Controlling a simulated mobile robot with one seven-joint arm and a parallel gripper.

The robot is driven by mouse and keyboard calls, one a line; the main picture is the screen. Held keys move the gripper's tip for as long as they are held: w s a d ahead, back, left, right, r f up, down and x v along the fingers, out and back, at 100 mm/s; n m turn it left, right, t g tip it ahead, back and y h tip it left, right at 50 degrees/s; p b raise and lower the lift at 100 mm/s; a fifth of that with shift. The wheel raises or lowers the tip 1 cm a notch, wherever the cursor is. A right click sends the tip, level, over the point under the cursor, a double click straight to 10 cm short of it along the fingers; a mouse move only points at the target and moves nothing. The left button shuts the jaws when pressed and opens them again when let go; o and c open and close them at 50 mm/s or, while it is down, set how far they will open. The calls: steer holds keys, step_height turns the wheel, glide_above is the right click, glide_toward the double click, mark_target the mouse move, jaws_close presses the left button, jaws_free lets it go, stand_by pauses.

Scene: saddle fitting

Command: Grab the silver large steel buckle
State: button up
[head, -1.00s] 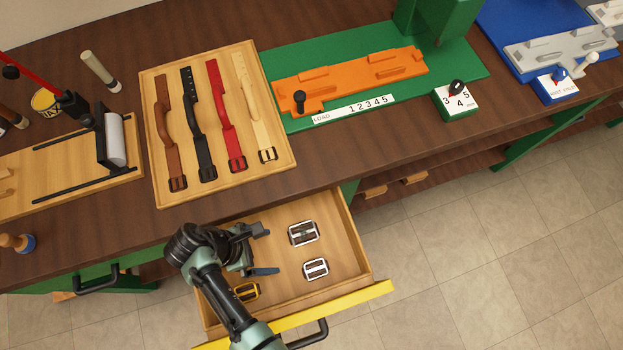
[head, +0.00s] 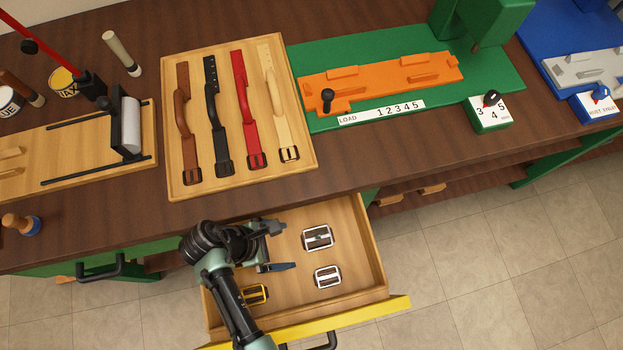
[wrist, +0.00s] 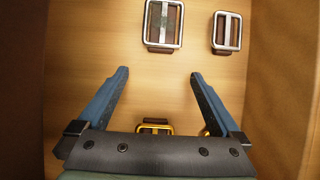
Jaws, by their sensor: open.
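The larger silver buckle (head: 317,237) lies flat in the open drawer, with a brown piece under it. In the wrist view this buckle (wrist: 148,24) is at the top, just left of centre, its upper edge close to the frame's edge. A smaller silver buckle (head: 327,276) lies nearer the drawer front; the wrist view shows it too (wrist: 215,32), to the right. My gripper (head: 288,246) is open and empty over the drawer, left of both silver buckles. In the wrist view its blue fingers (wrist: 160,73) are spread, with bare drawer floor between the tips, and the larger buckle lies beyond them.
A gold buckle (head: 255,294) lies in the drawer near my arm; in the wrist view gold metal (wrist: 155,131) shows partly behind the gripper body. The drawer walls (head: 372,240) and yellow front (head: 380,313) surround the buckles. A strap tray (head: 180,187) stands on the bench above.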

mark_target(317, 238)
steer(key=d, duration=0.2)
steer(key=w+d, duration=0.1)
steer(key=d, duration=0.1)
steer(key=w+d, duration=0.1)
steer(key=d, duration=0.1)
steer(key=shift+w+d+f+p, duration=0.1)
steer(key=shift+d+f+p, duration=0.05)
steer(key=shift+d+p, duration=0.25)
steer(key=shift+d+f, duration=0.1)
steer(key=shift+f, duration=0.3)
steer(key=c, duration=1.5)
